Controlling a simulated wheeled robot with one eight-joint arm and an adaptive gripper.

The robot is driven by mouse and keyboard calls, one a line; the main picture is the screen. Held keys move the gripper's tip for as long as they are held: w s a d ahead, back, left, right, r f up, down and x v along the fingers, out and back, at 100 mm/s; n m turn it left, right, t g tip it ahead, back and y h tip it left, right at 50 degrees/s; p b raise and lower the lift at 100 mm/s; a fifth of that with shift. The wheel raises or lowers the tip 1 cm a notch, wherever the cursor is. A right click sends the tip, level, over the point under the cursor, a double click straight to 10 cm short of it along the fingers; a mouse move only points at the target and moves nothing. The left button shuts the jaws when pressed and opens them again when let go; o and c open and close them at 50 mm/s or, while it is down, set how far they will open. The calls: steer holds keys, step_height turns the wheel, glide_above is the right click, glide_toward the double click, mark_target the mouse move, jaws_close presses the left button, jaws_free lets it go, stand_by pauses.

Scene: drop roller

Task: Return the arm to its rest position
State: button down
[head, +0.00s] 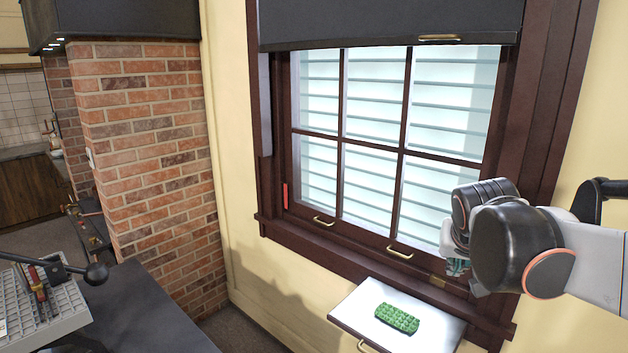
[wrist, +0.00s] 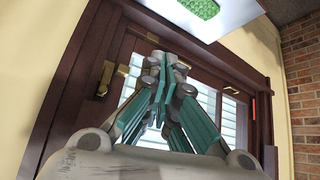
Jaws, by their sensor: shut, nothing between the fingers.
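My gripper (head: 458,266) hangs in front of the right part of the window in the head view, above the small white shelf. In the wrist view its teal fingers (wrist: 163,60) are drawn together at the tips with nothing between them. My arm reaches in from the right edge of the head view. The gripper touches nothing that I can see, though its exact distance from the window frame is hard to tell.
A white shelf (head: 349,312) below the window holds a green bumpy block (head: 397,318); the block also shows in the wrist view (wrist: 200,8). A dark roller blind (head: 390,22) hangs above the window (head: 373,180). A brick pillar (head: 152,160) and dark counter (head: 130,315) are left.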

steer(key=s+a+f+n+y+b, duration=0.1)
steer(key=s+a+f+n+b, duration=0.1)
steer(key=s+f, duration=0.5)
steer(key=s+a+f+n+y+b, duration=0.1)
steer(key=s+a+f+b, duration=0.3)
steer(key=s, duration=0.8)
step_height(320, 180, down, 3)
steer(key=a+n, duration=0.1)
steer(key=a, duration=0.1)
steer(key=shift+s+a+y, duration=0.35)
steer(key=shift+y, duration=0.05)
steer(key=shift+r, duration=0.1)
